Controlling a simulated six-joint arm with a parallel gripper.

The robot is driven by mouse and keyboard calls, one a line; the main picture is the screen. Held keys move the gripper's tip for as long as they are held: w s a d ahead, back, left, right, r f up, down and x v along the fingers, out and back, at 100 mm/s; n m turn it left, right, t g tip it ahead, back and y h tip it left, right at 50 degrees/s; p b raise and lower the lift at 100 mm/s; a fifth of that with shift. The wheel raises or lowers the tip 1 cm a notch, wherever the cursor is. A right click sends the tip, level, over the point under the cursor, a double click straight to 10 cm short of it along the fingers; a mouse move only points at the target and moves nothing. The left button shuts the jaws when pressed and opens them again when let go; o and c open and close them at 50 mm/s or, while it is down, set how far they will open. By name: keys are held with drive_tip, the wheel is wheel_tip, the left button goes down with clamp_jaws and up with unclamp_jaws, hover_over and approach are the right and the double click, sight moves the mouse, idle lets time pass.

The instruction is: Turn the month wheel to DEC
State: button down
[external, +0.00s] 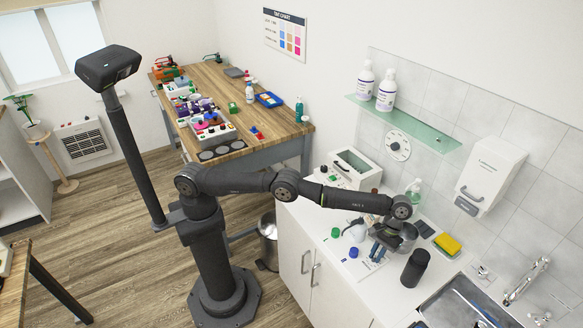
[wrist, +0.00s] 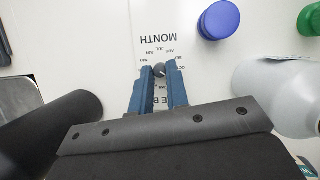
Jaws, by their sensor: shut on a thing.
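The month wheel is a small round grey knob (wrist: 160,69) on a white printed panel (wrist: 150,20) lying on the counter. The word MONTH and small month names, some reading AUG, JUL and JUN, appear upside down around it in the wrist view. My gripper (wrist: 160,76) has its two blue fingers on either side of the knob, shut on it. Fingers and gripper body hide part of the ring of months, and I cannot read which month the knob points to. In the external view my gripper (external: 377,251) is low over the counter.
A blue cap (wrist: 219,20), a green cap (wrist: 311,19) and a pale grey bottle (wrist: 278,92) are right of my gripper in the wrist view. A black cylinder (external: 415,268) stands close by. A yellow sponge (external: 447,244) and a sink (external: 465,303) lie further right.

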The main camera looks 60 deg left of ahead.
drive_tip(key=shift+a+f, duration=0.1)
drive_tip(key=shift+f, duration=0.05)
drive_tip(key=c, duration=1.4)
unclamp_jaws()
drive_tip(key=shift+n, duration=0.3)
drive_tip(key=n, duration=0.2)
drive_tip(key=n+h, duration=0.1)
drive_tip(key=n, duration=0.1)
drive_tip(key=shift+s+a+h, duration=0.1)
drive_tip(key=shift+h, duration=0.2)
drive_tip(key=n+t, duration=0.1)
drive_tip(key=n, duration=0.1)
drive_tip(key=n+t+h, duration=0.1)
drive_tip(key=n, duration=0.2)
drive_tip(key=shift+s+a, duration=0.1)
drive_tip(key=shift+s, duration=0.05)
drive_tip(key=n+t, duration=0.1)
drive_tip(key=n, duration=0.1)
drive_tip(key=n+h, duration=0.1)
drive_tip(key=n, duration=0.2)
drive_tip(key=shift+s+t, duration=0.2)
drive_tip(key=shift+t, duration=0.2)
drive_tip(key=n+t, duration=0.1)
drive_tip(key=n, duration=0.3)
drive_tip(key=shift+s+n+t, duration=0.2)
drive_tip(key=shift+n+t, duration=0.2)
drive_tip(key=v, duration=1.7)
drive_tip(key=shift+r, duration=0.3)
